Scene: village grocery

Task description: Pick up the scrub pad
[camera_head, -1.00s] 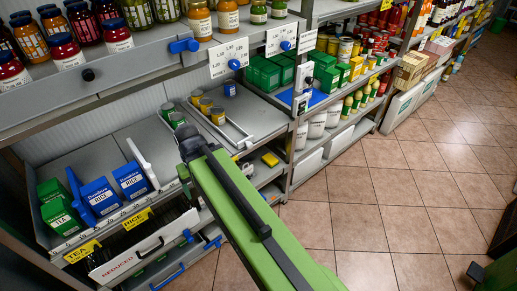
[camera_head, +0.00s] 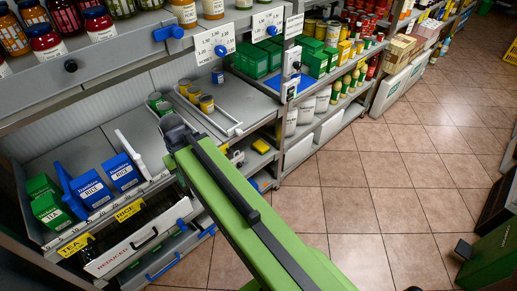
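A small yellow block (camera_head: 261,146) lies on a low shelf to the right of my arm. It could be the scrub pad, but it is too small to be sure. My green arm reaches up from the bottom of the picture toward the shelves. My gripper (camera_head: 174,128) is at its far end, in front of the middle shelf and up and left of the yellow block. Its fingers are dark and seen from behind, so their opening does not show. Part of the low shelf is hidden behind my arm.
Blue rice boxes (camera_head: 90,187) and a green tea box (camera_head: 47,207) stand at the left. Small cans (camera_head: 206,103) stand in a tray near my gripper. A drawer marked REDUCED (camera_head: 140,240) is below. Jars fill the upper shelf. The tiled floor (camera_head: 370,200) at right is open.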

